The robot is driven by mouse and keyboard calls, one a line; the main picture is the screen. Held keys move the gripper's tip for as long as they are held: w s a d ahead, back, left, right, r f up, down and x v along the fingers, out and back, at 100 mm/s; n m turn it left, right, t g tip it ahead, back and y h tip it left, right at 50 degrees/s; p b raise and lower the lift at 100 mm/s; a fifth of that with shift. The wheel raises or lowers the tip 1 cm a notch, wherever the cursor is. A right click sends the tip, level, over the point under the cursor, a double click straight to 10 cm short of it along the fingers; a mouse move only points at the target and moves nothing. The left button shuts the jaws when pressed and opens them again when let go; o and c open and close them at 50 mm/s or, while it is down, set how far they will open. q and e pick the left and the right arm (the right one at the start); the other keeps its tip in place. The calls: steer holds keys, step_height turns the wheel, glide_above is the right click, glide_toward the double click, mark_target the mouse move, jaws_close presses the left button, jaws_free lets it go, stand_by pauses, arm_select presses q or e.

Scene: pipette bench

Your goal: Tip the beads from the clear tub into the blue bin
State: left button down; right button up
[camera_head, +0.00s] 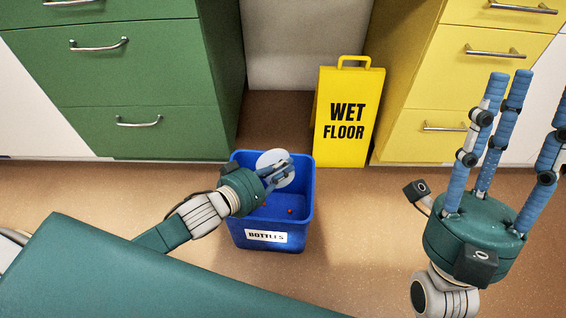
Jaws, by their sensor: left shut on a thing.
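The blue bin (240,222) stands upright on the floor, with a white label reading BOTTLES on its front. My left gripper (279,174) is over the bin's opening, shut on the clear tub (270,158). The tub shows as a pale round shape, turned on its side and partly hidden by the fingers. A few small reddish beads (290,211) show inside the bin. Whether beads are still in the tub cannot be seen. My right gripper (526,92) is raised at the right, its blue fingers apart and empty.
A yellow WET FLOOR sign (345,120) stands just behind and right of the bin. Green drawers (130,90) are at the back left, yellow drawers (430,125) at the back right. The floor (360,230) right of the bin is clear.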

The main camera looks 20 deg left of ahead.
arm_select(q)
steer(key=shift+d+m+y+p, duration=0.15)
steer(key=shift+m+y+p, duration=0.5)
steer(key=shift+p, duration=0.35)
steer(key=shift+s+d+m+y+p, duration=0.1)
steer(key=shift+d+m+y+p, duration=0.1)
steer(key=shift+m+y+p, duration=0.55)
steer(key=shift+m, duration=0.4)
arm_select(e)
steer(key=w+a+f+g+h, duration=0.1)
steer(key=w+f+g+h, duration=0.2)
steer(key=w+f+g, duration=0.7)
steer(key=shift+w+a+f+h, duration=0.25)
steer(key=shift+w+f, duration=1.1)
steer(key=shift+f, duration=1.65)
arm_select(q)
steer(key=w+d+r+n+t+y, duration=0.1)
steer(key=w+d+r, duration=0.15)
steer(key=r, duration=0.75)
steer(key=w+d+r+n+y, duration=0.15)
steer(key=w+r, duration=0.25)
steer(key=r, duration=0.6)
steer(key=s+d+r, duration=0.1)
steer(key=s+r, duration=0.2)
steer(key=r, duration=0.3)
steer(key=s+d+r, duration=0.1)
steer(key=s+r, duration=0.2)
steer(key=r, duration=0.4)
steer(key=shift+d+r+y, duration=0.25)
steer(key=shift+y, duration=0.1)
